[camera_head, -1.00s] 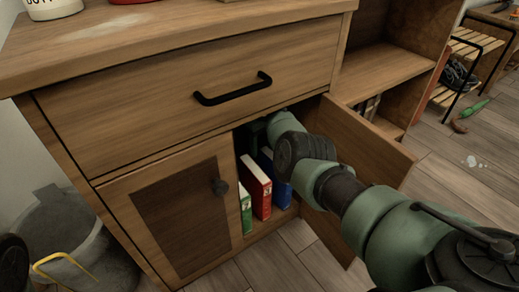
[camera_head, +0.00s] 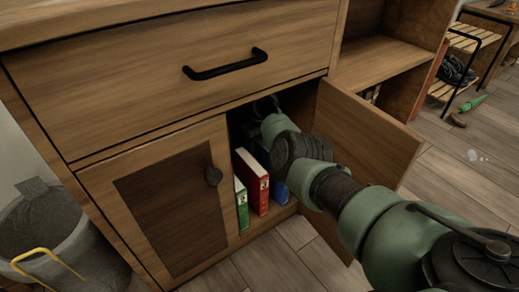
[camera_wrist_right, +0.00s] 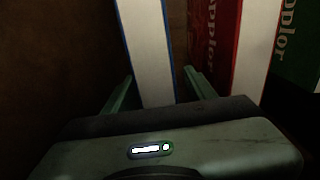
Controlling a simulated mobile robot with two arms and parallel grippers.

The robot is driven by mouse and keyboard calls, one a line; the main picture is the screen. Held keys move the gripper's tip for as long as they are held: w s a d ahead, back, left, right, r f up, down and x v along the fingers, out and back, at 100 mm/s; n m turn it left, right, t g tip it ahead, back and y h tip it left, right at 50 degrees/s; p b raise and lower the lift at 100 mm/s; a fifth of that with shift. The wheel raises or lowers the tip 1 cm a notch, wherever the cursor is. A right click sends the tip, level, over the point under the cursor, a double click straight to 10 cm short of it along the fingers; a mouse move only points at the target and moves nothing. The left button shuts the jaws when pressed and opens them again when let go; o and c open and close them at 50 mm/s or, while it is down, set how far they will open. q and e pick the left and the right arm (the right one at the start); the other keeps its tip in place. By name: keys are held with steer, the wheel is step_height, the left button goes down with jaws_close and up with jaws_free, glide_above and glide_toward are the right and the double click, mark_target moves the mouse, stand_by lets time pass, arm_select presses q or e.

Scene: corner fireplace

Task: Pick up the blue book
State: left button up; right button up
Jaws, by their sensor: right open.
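The blue book (camera_head: 280,190) stands upright in the open cabinet, right of the red book (camera_head: 252,182) and green book (camera_head: 242,205). My right arm reaches in above it and covers part of it; the jaws are hard to make out there in the head view. In the right wrist view my right gripper (camera_wrist_right: 159,76) is open, with one finger on each side of the blue book (camera_wrist_right: 148,45), whose white page edge and thin blue cover edge face the camera. Contact cannot be told. The red book (camera_wrist_right: 215,45) is just beyond the right finger. My left gripper is out of view.
The open right door (camera_head: 365,140) stands close beside my right arm. The left door (camera_head: 165,200) is shut. A drawer (camera_head: 150,85) with a black handle (camera_head: 225,63) is above the opening. A grey bin (camera_head: 60,240) stands at left.

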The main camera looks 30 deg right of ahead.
step_height(320, 180, down, 2)
steer(key=shift+f+b, duration=0.1)
steer(key=shift+b, duration=0.4)
jaws_close()
